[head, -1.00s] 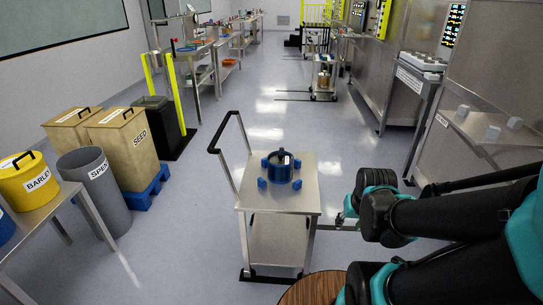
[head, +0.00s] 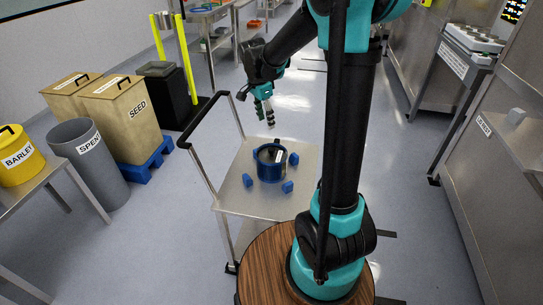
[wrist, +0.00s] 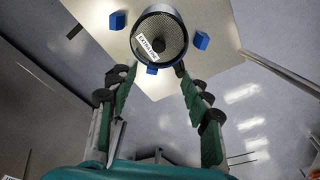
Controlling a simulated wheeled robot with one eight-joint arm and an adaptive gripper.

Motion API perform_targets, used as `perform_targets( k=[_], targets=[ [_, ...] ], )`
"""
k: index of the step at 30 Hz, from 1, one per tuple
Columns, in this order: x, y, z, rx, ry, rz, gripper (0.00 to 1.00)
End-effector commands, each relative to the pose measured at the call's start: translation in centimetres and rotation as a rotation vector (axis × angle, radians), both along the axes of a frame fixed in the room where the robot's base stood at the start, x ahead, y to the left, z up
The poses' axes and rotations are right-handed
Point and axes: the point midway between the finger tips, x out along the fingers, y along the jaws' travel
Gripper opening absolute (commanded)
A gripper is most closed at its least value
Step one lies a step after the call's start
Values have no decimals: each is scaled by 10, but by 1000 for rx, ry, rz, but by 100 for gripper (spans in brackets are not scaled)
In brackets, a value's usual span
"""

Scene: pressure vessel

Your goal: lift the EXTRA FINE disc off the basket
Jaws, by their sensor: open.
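The EXTRA FINE disc (wrist: 162,30) is a round grey mesh with a white label. In the wrist view it lies within a round rim (wrist: 184,52) at the top centre. In the head view, the round blue holder (head: 268,172) stands on the steel cart, its top partly visible. My gripper (head: 268,112) is above the cart, just behind the blue holder and higher than it. Its fingers (wrist: 156,70) are spread and empty, with the tips near the lower edge of the round rim in the wrist view. The basket beneath the disc is hidden.
Several blue blocks (head: 288,187) sit around the holder on the cart top (head: 240,197). The cart's handle (head: 190,125) rises at left. A SPENT bin (head: 90,165) and SEED box (head: 125,115) stand farther left. A steel cabinet (head: 490,180) is at right.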

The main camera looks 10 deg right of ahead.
Motion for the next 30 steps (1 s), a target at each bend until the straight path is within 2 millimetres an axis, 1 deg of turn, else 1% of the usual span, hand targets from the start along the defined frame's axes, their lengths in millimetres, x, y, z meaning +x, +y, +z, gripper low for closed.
perform_targets(
  k=[3, 13, 15, 18, 23, 26, 30],
  targets=[
    [1, -4, -23, 0, 0, 0, 49],
    [5, -12, -85, 1, -2, 1, 49],
    [5, -14, -94, 1, -2, 2, 49],
    [6, -15, -103, 1, -2, 2, 49],
    [6, -16, -111, 1, -1, 3, 49],
    [7, -18, -122, 1, -2, 2, 49],
    [8, -22, -141, 1, -2, 1, 49]
  ],
)
